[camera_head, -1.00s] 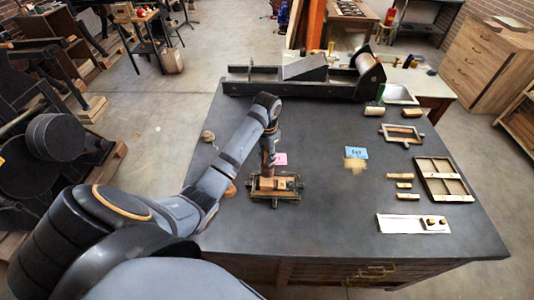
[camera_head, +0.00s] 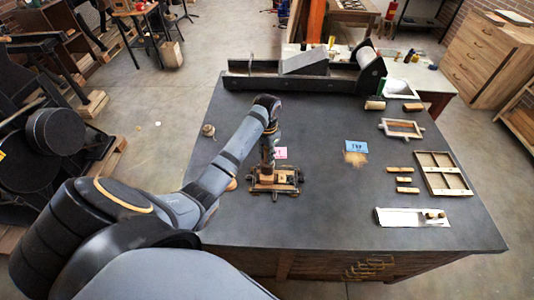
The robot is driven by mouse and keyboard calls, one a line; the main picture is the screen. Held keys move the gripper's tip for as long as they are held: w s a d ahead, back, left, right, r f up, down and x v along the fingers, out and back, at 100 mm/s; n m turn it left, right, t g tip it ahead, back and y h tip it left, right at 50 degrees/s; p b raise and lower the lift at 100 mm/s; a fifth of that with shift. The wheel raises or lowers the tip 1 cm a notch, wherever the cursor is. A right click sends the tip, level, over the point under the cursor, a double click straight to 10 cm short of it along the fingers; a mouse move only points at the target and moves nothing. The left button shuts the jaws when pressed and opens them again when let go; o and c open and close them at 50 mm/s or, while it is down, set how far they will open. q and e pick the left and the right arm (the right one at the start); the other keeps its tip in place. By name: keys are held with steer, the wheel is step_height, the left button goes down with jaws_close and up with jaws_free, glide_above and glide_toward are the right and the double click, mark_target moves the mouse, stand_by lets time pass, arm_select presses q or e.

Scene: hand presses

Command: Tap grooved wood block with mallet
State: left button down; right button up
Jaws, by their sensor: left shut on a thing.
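The grooved wood block (camera_head: 285,177) appears to be the light wooden piece in a dark metal frame on the near left part of the dark table. My left gripper (camera_head: 267,168) points straight down over it, at the frame's left middle. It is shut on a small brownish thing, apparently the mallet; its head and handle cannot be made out. Whether it touches the block cannot be told. A round brown thing (camera_head: 232,184) is partly hidden behind my left forearm. My right gripper is not in view.
A long dark press (camera_head: 255,82) with a roller stands along the table's (camera_head: 320,210) back. At right lie a small frame (camera_head: 401,128), several wooden bars (camera_head: 404,180), a divided tray (camera_head: 430,165) and a white sheet (camera_head: 400,217). A blue card (camera_head: 356,147) lies mid-table. The front middle is clear.

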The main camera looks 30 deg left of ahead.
mark_target(267, 150)
arm_select(q)
steer(key=shift+r, duration=1.5)
steer(key=shift+s+d+f, duration=0.25)
steer(key=shift+s, duration=0.15)
steer(key=shift+s+d, duration=0.25)
steer(key=shift+s, duration=0.15)
steer(key=shift+f, duration=0.15)
steer(key=shift+f, duration=1.15)
steer(key=shift+r, duration=1.55)
steer(key=shift+w, duration=0.1)
